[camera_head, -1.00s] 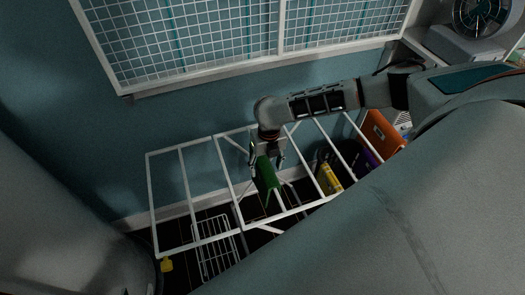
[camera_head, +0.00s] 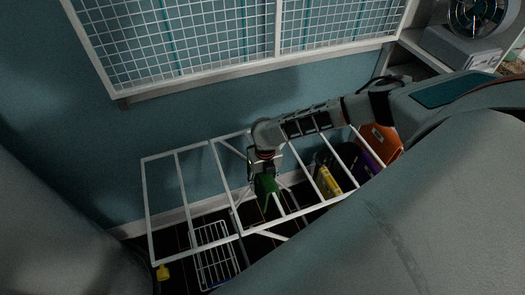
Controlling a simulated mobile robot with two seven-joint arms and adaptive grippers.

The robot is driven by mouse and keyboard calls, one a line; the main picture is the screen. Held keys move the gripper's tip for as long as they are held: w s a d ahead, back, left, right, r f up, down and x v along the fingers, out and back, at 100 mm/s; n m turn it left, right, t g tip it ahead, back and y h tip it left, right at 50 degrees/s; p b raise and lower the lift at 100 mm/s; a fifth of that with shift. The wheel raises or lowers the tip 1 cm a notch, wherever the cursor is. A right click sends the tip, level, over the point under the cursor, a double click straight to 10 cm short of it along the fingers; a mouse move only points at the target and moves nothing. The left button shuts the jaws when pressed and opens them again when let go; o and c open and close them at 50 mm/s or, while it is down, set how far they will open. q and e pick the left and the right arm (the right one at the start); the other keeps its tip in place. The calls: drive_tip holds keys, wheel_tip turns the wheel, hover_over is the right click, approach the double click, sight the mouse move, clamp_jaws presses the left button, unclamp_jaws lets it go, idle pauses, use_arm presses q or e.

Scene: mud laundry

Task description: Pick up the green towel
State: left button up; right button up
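My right gripper (camera_head: 265,172) has come in from the right and points down at the towel's upper part. Its fingers are at either side of the towel's top and hide that part. Whether they are closed on the cloth cannot be made out. My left gripper is not in view.
A yellow item (camera_head: 327,182), a purple item (camera_head: 371,162) and an orange item (camera_head: 382,139) are at the rack's right. A white wire rack (camera_head: 214,258) is below left. A white-framed wire grid (camera_head: 180,45) is on the wall above.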

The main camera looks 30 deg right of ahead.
drive_tip(key=c, duration=0.8)
